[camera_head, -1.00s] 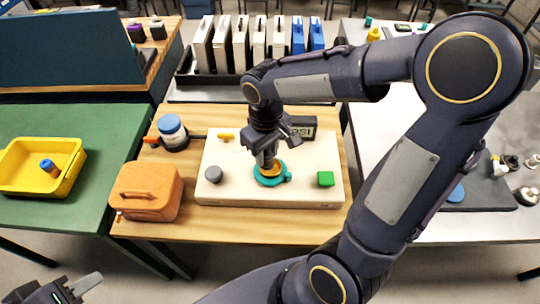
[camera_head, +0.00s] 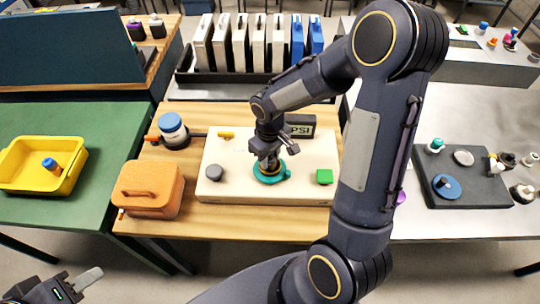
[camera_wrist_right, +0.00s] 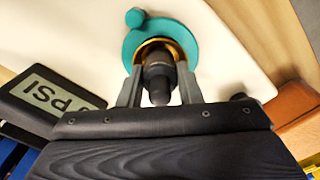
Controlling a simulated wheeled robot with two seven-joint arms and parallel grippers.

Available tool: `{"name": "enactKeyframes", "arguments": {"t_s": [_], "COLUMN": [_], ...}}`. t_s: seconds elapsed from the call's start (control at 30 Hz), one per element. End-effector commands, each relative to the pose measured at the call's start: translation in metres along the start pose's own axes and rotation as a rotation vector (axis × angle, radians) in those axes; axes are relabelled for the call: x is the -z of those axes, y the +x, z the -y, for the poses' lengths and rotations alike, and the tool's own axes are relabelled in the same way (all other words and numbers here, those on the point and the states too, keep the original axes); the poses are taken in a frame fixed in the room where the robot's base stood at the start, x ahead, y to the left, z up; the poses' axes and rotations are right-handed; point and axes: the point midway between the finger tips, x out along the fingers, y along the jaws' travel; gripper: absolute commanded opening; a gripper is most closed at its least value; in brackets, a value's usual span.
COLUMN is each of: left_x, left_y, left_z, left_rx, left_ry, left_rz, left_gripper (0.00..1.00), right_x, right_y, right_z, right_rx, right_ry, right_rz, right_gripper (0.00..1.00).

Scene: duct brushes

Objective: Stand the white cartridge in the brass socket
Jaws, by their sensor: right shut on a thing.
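The brass socket (camera_wrist_right: 150,48) shows as a gold ring inside a teal round base (camera_wrist_right: 180,35), which also stands on the cream board in the head view (camera_head: 272,178). My right gripper (camera_wrist_right: 160,88) is directly above it, shut on a dark cylindrical piece (camera_wrist_right: 158,72) with a rounded end, in line with the socket. Whether this piece is seated in the socket is hard to tell. I cannot make out a white cartridge body; any lower part of the held piece is hidden. My left gripper (camera_head: 78,284) is at the bottom left, away from the board; its opening is unclear.
White and blue cases (camera_head: 240,45) stand behind.

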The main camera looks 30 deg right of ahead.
Motion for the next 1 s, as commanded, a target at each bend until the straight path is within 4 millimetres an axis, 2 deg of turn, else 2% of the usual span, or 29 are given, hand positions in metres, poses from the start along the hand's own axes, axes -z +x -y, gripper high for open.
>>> {"name": "enactKeyframes", "arguments": {"t_s": [0.17,0.2,0.37,0.63,0.77,0.8,1.0], "left_x": [-0.003,-0.003,-0.003,-0.002,0.002,0.001,-0.002], "left_y": [0.006,0.006,0.005,0.004,-0.004,-0.001,0.003], "left_z": [0.003,0.003,0.002,0.002,-0.002,0.0,0.002], "left_rx": [0.0,0.0,0.0,0.0,0.0,0.0,0.0], "left_ry": [0.0,0.0,0.0,0.0,0.0,0.0,0.0], "left_rz": [0.0,0.0,0.0,0.0,0.0,-0.001,0.0], "left_gripper": [0.36,0.36,0.36,0.36,0.36,0.36,0.36], "right_x": [0.0,0.0,0.0,0.0,0.0,0.001,0.001], "right_y": [0.007,0.007,0.006,0.005,-0.005,-0.007,-0.049], "right_z": [0.0,0.0,0.0,0.0,0.0,0.0,0.0], "right_rx": [0.0,0.0,0.0,0.0,0.0,-0.001,-0.001], "right_ry": [0.0,0.0,0.0,0.0,0.0,0.001,0.001], "right_rz": [0.0,0.0,0.0,0.0,0.0,-0.003,-0.008], "right_gripper": [0.09,0.33,0.53,0.53,0.53,0.53,0.53]}}
